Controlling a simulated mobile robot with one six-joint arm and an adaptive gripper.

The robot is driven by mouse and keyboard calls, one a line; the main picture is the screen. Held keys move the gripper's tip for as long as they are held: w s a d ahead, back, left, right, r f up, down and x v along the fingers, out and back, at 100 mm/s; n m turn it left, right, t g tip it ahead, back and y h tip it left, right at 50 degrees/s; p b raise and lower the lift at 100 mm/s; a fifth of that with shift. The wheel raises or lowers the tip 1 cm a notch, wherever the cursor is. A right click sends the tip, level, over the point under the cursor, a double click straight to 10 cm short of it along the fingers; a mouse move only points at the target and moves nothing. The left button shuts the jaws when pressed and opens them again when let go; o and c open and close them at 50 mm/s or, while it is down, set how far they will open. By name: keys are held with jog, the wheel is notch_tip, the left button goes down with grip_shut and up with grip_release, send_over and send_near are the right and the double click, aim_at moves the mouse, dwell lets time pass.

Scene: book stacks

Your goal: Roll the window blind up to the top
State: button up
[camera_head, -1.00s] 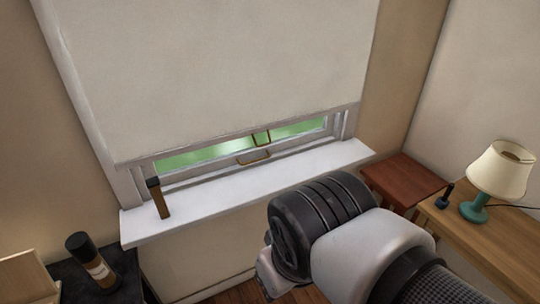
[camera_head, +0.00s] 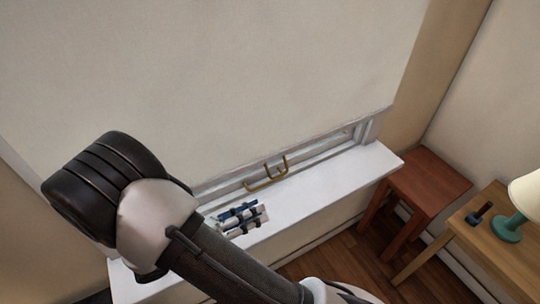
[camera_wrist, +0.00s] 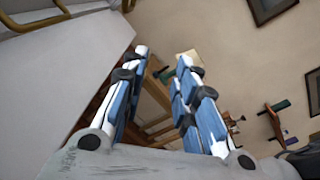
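The cream window blind (camera_head: 250,80) hangs low in the head view, covering almost all of the window. Two thin brass loops show near its bottom edge. One loop (camera_head: 265,184) is lower, and the other (camera_head: 285,166) is partly overlapped by it; which belongs to the blind I cannot tell. My gripper (camera_head: 262,213) is over the white sill, just below and left of these loops, apart from them. In the wrist view my gripper (camera_wrist: 164,56) has its blue and white fingers spread, with nothing between them. Brass bars (camera_wrist: 36,24) show at that view's upper left.
The white sill (camera_head: 340,185) runs below the window. A red-brown stool (camera_head: 430,180) stands right of it. A wooden table (camera_head: 480,235) with a teal lamp (camera_head: 507,230) is at far right. Floor (camera_head: 340,250) shows between. My arm hides the sill's left part.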

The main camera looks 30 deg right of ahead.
jog(key=w+a+f+n+t+h, duration=0.1)
jog(key=w+a+f+n+t, duration=0.2)
jog(key=n+t, duration=0.35)
jog(key=b, duration=0.1)
send_near(281, 174)
jog(key=shift+n+g+h, duration=0.25)
jog(key=shift+n+h, duration=0.05)
jog(key=shift+n, duration=0.15)
jog(key=x, duration=1)
jog(key=shift+w+f, duration=0.25)
jog(key=shift+f, duration=0.1)
grip_shut()
